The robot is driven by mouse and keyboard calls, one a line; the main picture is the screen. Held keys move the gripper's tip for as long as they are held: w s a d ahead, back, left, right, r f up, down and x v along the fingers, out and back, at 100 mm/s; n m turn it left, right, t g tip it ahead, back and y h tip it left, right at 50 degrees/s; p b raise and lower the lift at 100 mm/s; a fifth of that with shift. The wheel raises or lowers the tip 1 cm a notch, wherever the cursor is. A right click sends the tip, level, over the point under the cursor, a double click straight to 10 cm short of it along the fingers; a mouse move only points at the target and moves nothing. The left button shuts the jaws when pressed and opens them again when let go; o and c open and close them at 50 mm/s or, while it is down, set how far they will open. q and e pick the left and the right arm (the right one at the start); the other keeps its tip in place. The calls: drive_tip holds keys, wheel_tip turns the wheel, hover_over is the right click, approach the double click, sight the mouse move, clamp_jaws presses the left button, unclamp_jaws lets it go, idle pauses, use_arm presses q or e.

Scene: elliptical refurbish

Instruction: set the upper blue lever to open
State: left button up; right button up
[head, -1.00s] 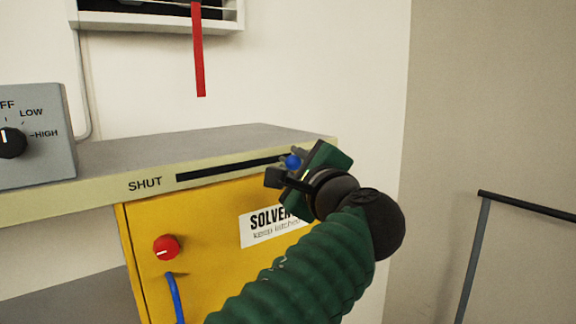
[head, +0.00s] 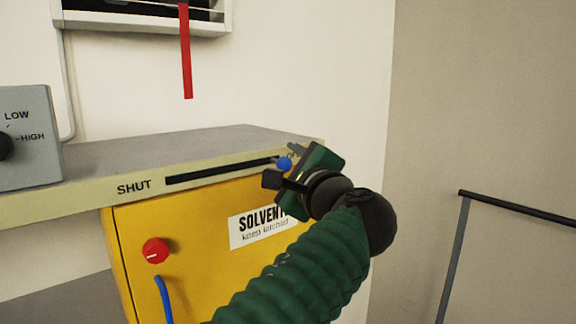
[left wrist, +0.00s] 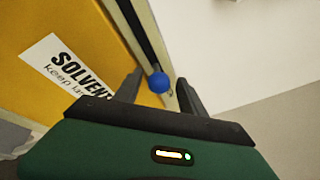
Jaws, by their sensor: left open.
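The upper blue lever shows as a round blue knob (head: 284,164) at the right end of a dark slot (head: 222,171) in the shelf's front edge. SHUT is printed left of the slot; the lettering at the right end is mostly hidden by my gripper. My left gripper (head: 282,166) is open at the knob. My right gripper is in no view.
Below the shelf is a yellow cabinet (head: 190,225) with a SOLVENT label, a red knob (head: 155,250) and a lower blue handle (head: 163,300). A grey dial box (head: 30,140) stands on the shelf's left. A red strip (head: 186,55) hangs above. A dark rail (head: 510,206) is at right.

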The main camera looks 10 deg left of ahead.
use_arm(q)
drive_tip(key=b+v, duration=0.6)
drive_tip(key=v, duration=1.1)
drive_tip(key=shift+w+f, duration=0.1)
